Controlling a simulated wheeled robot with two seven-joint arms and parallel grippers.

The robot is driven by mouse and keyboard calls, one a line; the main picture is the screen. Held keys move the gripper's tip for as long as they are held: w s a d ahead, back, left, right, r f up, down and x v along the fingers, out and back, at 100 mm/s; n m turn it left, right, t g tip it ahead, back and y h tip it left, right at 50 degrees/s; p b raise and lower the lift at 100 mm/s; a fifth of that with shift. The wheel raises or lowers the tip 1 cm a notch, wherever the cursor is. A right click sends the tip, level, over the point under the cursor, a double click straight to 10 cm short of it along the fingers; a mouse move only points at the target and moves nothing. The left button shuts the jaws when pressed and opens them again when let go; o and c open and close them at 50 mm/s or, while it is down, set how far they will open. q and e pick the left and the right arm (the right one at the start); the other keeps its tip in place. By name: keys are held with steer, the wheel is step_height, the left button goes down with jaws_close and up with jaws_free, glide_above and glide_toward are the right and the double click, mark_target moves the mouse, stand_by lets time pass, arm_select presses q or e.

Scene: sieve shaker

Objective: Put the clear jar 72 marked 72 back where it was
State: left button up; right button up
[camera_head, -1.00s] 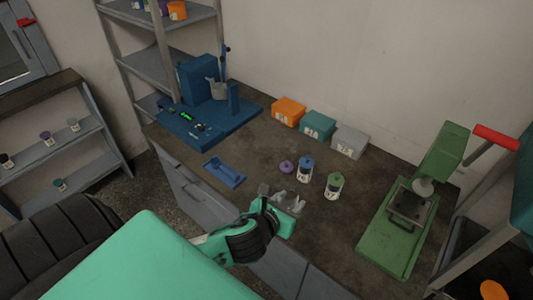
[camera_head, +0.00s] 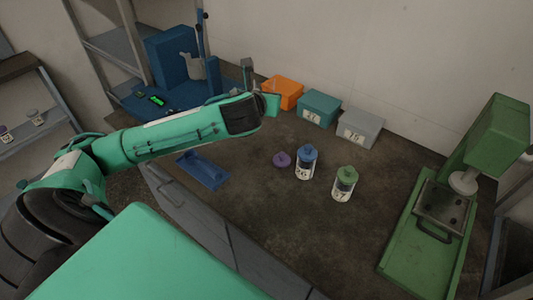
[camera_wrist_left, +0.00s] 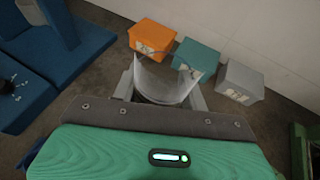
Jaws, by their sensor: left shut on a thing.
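My left gripper (camera_head: 259,84) is raised over the bench, near the blue machine and the orange box in the head view. In the left wrist view the gripper (camera_wrist_left: 162,92) is shut on a clear, whitish curved vessel, the clear jar (camera_wrist_left: 160,80), which sits between its two grey fingers. No lid or number shows on it. In the head view the jar cannot be made out clearly behind the hand. A purple lid (camera_head: 282,159) lies alone on the bench. My right gripper is not in view.
A blue-lidded jar (camera_head: 306,163) and a green-lidded jar (camera_head: 344,184) stand on the bench. Orange (camera_head: 284,93), teal (camera_head: 319,107) and grey (camera_head: 361,127) boxes line the wall. A blue tray (camera_head: 203,171), blue machine (camera_head: 170,60) and green press (camera_head: 425,245) flank free bench. Shelves (camera_head: 30,127) stand left.

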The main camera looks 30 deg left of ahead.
arm_select(q)
steer(key=b, duration=0.1)
glide_above(265, 153)
step_height(265, 153, down, 16)
steer(key=shift+d, duration=0.1)
step_height(265, 153, down, 3)
steer(key=shift+r, duration=0.2)
steer(key=shift+f, duration=0.45)
steer(key=o, duration=0.8)
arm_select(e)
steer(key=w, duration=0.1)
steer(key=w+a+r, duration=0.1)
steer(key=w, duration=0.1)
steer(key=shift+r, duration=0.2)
